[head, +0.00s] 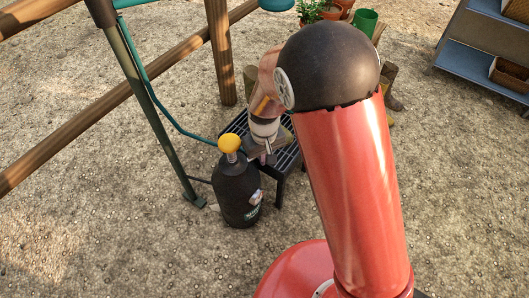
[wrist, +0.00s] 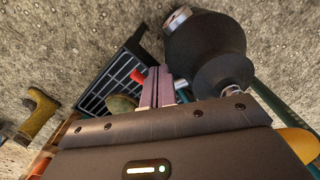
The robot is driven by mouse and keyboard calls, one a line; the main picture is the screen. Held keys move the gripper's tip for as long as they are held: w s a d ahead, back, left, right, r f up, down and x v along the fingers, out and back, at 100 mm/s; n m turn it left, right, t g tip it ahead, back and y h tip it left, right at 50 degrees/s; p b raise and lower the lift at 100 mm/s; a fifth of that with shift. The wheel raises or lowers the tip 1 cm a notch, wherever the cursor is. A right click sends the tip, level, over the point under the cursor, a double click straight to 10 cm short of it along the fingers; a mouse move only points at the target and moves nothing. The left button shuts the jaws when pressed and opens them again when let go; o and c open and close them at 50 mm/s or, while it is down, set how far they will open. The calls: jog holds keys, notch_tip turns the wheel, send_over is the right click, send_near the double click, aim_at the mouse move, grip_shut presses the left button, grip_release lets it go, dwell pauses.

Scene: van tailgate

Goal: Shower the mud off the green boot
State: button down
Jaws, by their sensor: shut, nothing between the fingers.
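My gripper (head: 266,152) is shut and empty, beside a black bottle (head: 238,190) with a yellow knob (head: 230,143). In the wrist view the shut fingers (wrist: 156,86) point toward a dark slatted stand (wrist: 97,100), close beside the black bottle (wrist: 205,50). I cannot tell whether they touch it. A rounded greenish shape (wrist: 122,103) and a small red part (wrist: 138,76) show by the slats; it may be part of the green boot. Mud cannot be made out.
A dark green post (head: 150,95) with a teal hose (head: 163,112) stands left of the bottle. A wooden rail (head: 110,105) runs behind. Potted plants, a green pot (head: 365,22) and blue shelves (head: 485,45) are at the back. The gravel at left is clear.

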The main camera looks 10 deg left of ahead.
jog(key=shift+f, duration=0.1)
notch_tip(320, 180, down, 4)
jog(key=b, duration=0.3)
dwell(0.6)
jog(key=shift+w, duration=0.15)
jog(key=shift+w+d, duration=0.3)
jog(key=shift+w, duration=0.75)
jog(key=shift+w+d, duration=0.25)
jog(key=shift+w, duration=0.8)
jog(key=shift+s+r+p, duration=0.2)
jog(key=shift+r+p, duration=1.25)
jog(key=shift+r, duration=0.9)
jog(key=w, duration=0.6)
jog(key=shift+w, duration=0.2)
